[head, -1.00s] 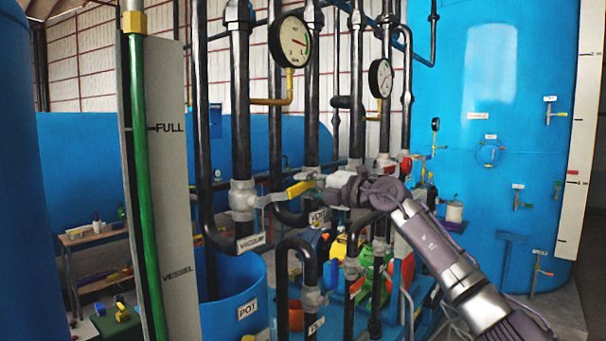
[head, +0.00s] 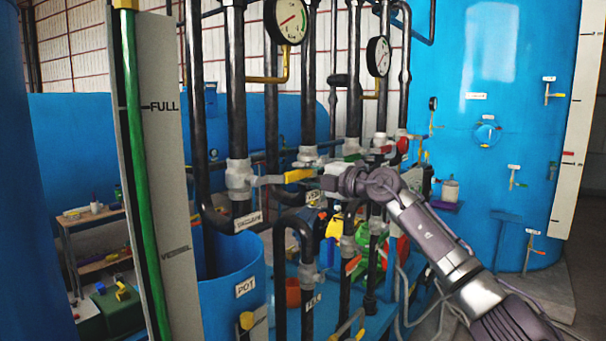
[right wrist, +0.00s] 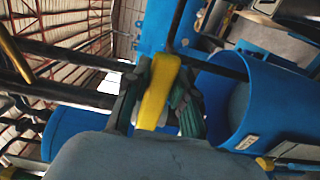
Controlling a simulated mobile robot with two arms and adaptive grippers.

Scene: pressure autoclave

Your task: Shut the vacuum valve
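The vacuum valve (head: 238,178) is a grey body on a black vertical pipe, with a VACUUM label (head: 248,221) below it. Its lever extends right, nearly level in the head view, and ends in a yellow handle (head: 300,175). My right gripper (head: 324,181) is at the handle's outer end. In the right wrist view the yellow handle (right wrist: 158,92) lies between the two fingers of my right gripper (right wrist: 164,75). The fingers lean in and appear to touch it on both sides. My left gripper is not in view.
Other black pipes and two gauges (head: 291,22) (head: 378,57) crowd around the arm. A blue pot (head: 232,288) stands below the valve. A green sight tube (head: 138,180) on a grey board is at left. A large blue tank (head: 500,60) stands behind at right.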

